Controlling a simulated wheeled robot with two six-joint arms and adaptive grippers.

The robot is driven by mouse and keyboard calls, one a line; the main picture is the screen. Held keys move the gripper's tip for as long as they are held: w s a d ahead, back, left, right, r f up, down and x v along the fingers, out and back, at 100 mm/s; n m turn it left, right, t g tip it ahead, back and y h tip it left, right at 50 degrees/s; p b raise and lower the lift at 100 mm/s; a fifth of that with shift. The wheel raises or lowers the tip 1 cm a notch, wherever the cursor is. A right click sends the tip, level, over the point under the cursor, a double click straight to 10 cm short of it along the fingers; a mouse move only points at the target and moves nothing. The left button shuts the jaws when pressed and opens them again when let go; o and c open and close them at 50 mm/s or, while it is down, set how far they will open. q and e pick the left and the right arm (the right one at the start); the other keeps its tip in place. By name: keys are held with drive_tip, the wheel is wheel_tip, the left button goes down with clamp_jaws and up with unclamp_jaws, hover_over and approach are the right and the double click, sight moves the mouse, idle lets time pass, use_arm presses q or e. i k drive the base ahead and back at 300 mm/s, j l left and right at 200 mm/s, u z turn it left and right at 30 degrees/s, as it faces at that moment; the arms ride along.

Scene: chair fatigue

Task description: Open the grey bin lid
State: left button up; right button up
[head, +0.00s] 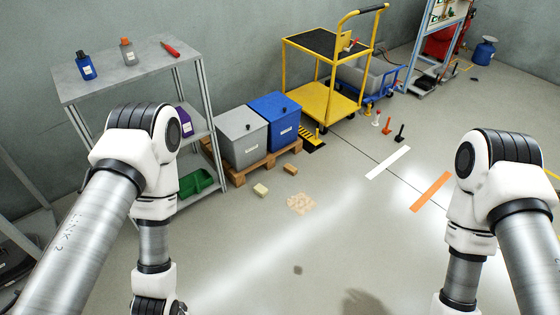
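A grey bin (245,147) stands on a wooden pallet (236,179) against the back wall, left of the picture's middle. Its lid (241,121) lies flat and closed on top, with a small dark knob. My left arm comes in from the left and my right arm from the right, both bent down in the foreground. Both grippers are out of the picture below the lower edge. Nothing of mine touches the bin in this view.
A blue bin (283,130) stands right beside the grey one. A metal shelf (120,78) with bottles stands to the left, and a yellow trolley (329,104) to the right. Small blocks (260,190) lie before the pallet. The floor (310,250) in front is mostly clear.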

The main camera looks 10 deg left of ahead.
sight(238, 122)
drive_tip(key=i+j, duration=0.35)
drive_tip(key=i, duration=0.2)
drive_tip(key=i+l+u, duration=0.1)
drive_tip(key=l+u, duration=0.2)
drive_tip(key=l, duration=0.2)
drive_tip(key=l+u, duration=0.25)
drive_tip(key=l, duration=0.25)
